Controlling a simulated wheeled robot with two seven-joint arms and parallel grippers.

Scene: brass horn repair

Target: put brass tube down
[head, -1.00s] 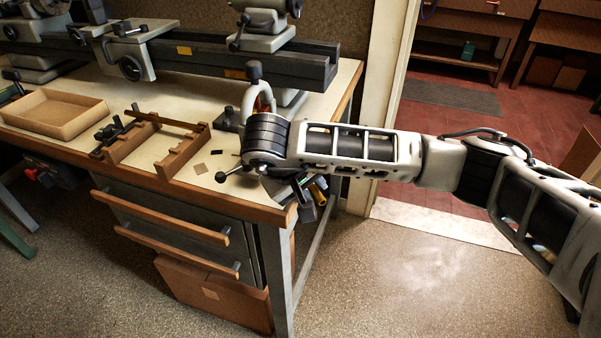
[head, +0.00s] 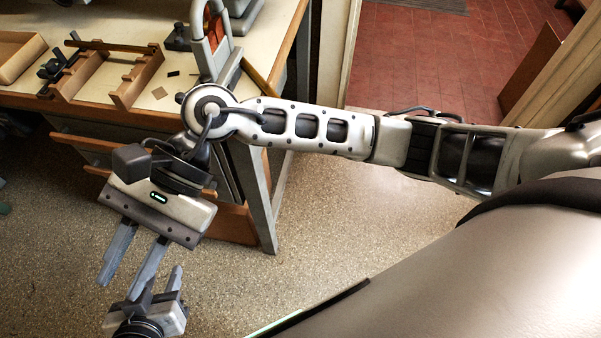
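I cannot make out a brass tube in the head view. My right gripper (head: 119,290) hangs in front of the bench, below its top, with the fingers pointing down and apart. It is open, and nothing shows between its fingers. My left gripper (head: 158,281) is at the bottom edge of the view, with its fingers pointing up. Its fingers stand apart and nothing shows between them. The two grippers are close to each other; I cannot tell whether they touch.
The bench (head: 204,82) fills the upper left, with drawers (head: 95,148) below. A shallow wooden tray (head: 18,57) lies at the left. Dark clamp parts (head: 60,60) sit beside the cradle. A small dark square (head: 173,73) lies on the bench. The floor (head: 300,235) is clear.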

